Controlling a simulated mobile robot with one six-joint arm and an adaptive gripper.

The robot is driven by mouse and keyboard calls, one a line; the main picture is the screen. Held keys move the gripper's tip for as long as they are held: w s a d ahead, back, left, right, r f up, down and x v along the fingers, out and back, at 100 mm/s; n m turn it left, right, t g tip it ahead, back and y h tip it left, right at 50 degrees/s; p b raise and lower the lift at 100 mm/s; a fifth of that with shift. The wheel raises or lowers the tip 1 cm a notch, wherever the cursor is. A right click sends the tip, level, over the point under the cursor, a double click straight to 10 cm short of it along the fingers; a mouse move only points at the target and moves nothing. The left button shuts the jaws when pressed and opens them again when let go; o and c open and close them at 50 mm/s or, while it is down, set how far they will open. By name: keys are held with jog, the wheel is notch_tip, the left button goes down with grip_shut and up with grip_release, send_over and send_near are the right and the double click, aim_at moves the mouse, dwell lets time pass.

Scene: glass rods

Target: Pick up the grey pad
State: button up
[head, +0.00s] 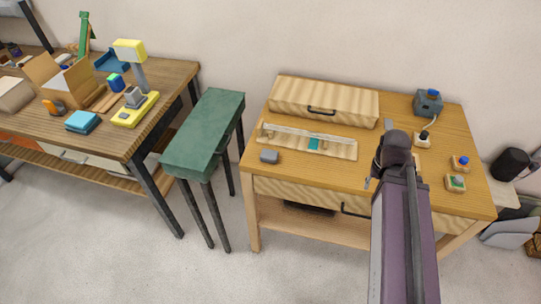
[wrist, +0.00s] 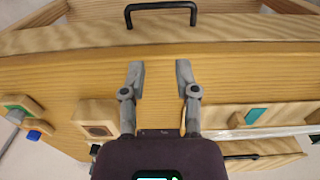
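The grey pad (head: 269,156) is a small, rounded grey block. It lies flat near the front left corner of the wooden workbench (head: 330,172) in the head view. It does not show in the wrist view. My gripper (wrist: 160,76) is open and empty above the bench top near its front edge, with both fingers apart. In the head view the gripper is mostly hidden behind my arm, well to the right of the pad. Nothing touches the pad.
A rack with clear glass rods (head: 335,146) and a teal piece stands just behind the pad. A wooden drawer box (head: 330,98) is at the back. Button blocks (head: 455,183) sit at the right. A green stool (head: 205,130) stands left, apart from the bench. The front middle is clear.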

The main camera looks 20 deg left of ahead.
dwell(0.3)
jog(key=o, duration=0.6)
jog(key=shift+o, duration=1.2)
jog(key=shift+w+a+r, duration=0.1)
jog(key=shift+w+a, duration=0.1)
jog(key=shift+a, duration=0.05)
notch_tip(320, 180, up, 8)
jog(key=p, duration=0.8)
send_over(270, 153)
notch_tip(270, 153, down, 9)
jog(key=b, duration=0.8)
jog(key=shift+r+b, duration=0.1)
jog(key=shift+b, duration=0.2)
